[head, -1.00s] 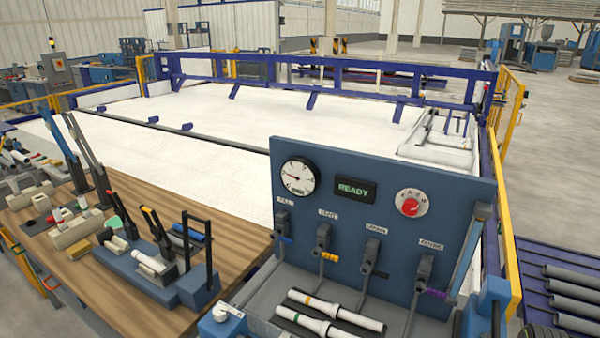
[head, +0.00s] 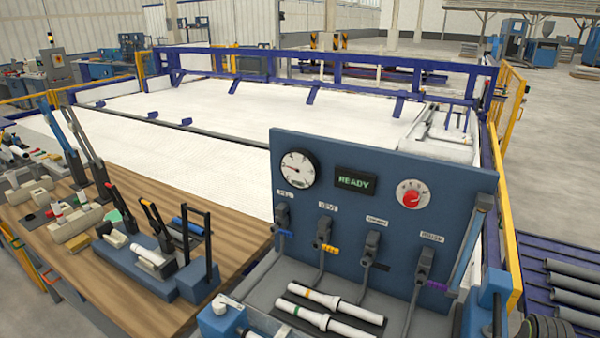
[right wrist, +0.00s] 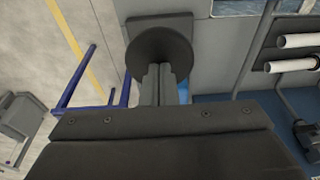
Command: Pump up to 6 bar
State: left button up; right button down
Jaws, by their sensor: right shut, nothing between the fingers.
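The blue pump panel (head: 330,226) stands at the front in the head view. Its round white gauge (head: 299,169) has a dark needle; the number is too small to read. A dark display (head: 355,181) reads READY in green. A red knob (head: 411,197) sits on a white dial to its right. Several valves with coloured ends, one blue-ended (head: 283,220), line the panel below. In the right wrist view, my right gripper (right wrist: 162,75) is shut and empty, its fingertips in front of a black round disc (right wrist: 160,48); contact cannot be told. My left gripper is out of view.
White pipe pieces (head: 328,302) lie on the panel's grey shelf. A wooden bench (head: 125,285) with tools and blocks stands at the left. Grey pipes (head: 575,283) lie on a blue rack at the right. A blue bar frame (right wrist: 88,100) shows in the right wrist view.

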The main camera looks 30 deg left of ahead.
notch_tip(320, 180, down, 7)
jog(key=b, duration=0.3)
jog(key=shift+w+r, duration=0.15)
jog(key=shift+r, duration=0.05)
jog(key=r+p, duration=0.5)
jog(key=shift+s+r, duration=0.2)
jog(key=shift+r, duration=0.5)
jog(key=shift+s+r, duration=0.15)
jog(key=shift+r, duration=1.55)
